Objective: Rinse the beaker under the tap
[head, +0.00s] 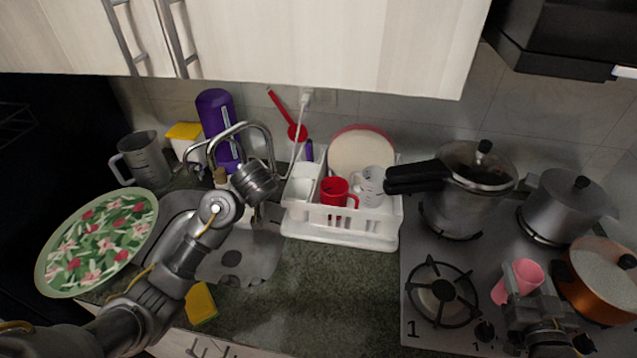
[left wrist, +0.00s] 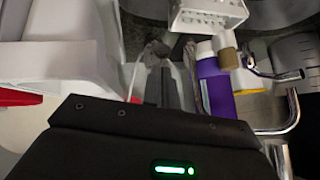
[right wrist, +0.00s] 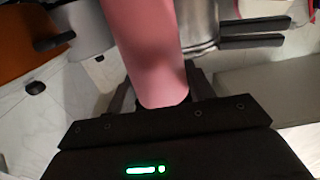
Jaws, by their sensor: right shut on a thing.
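The pink beaker (head: 524,275) is over the right side of the hob, held by my right gripper (head: 530,305). In the right wrist view the beaker (right wrist: 152,50) stands between the two fingers, which press on its sides. Its inside is hidden there. The chrome tap (head: 262,132) arches above the sink (head: 240,262) at the left, and it also shows in the left wrist view (left wrist: 292,105).
A white dish rack (head: 345,228) with a red mug (head: 335,193) stands between sink and hob. A pressure cooker (head: 465,190), a grey pot (head: 568,205) and a copper pan (head: 597,280) crowd the hob. The counter before the rack is clear.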

